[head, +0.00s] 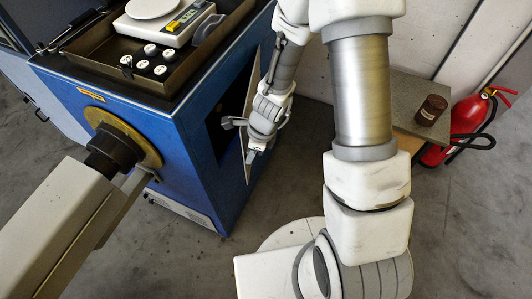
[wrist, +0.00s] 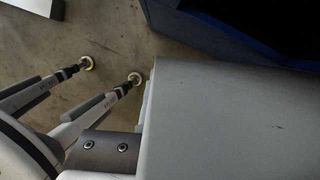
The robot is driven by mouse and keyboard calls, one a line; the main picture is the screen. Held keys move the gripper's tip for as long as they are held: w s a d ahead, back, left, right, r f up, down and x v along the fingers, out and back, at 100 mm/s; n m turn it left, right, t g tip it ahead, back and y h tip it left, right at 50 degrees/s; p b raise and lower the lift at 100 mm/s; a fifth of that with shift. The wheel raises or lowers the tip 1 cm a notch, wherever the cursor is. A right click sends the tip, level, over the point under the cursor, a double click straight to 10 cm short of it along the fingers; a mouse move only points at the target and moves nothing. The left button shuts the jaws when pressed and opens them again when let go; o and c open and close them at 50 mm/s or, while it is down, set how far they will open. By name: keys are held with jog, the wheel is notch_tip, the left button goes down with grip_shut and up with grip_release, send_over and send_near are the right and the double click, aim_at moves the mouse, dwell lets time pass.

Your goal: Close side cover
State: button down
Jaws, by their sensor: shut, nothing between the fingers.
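The side cover (head: 252,88) is a thin light-grey panel at the right side of the blue machine (head: 180,135). It stands swung out and is seen almost edge-on, leaving a dark opening (head: 228,112) uncovered. In the wrist view the cover (wrist: 235,120) fills the lower right as a flat grey plate. My gripper (head: 229,123) is shut and empty at the cover, about mid-height. A dark bracket with two screws shows beside the plate in the wrist view. Whether the fingers touch the cover is hard to tell.
A tray (head: 110,72) with a scale (head: 165,22) and several small white-topped weights sits on the machine. A fire extinguisher (head: 467,125) and a brown jar (head: 431,110) on a stand are at the right. Bare floor lies between the machine and the stand.

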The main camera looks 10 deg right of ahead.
jog(key=shift+w+a+m, duration=0.25)
jog(key=shift+a+m, duration=0.05)
jog(key=shift+a, duration=0.55)
jog(key=shift+d, duration=0.1)
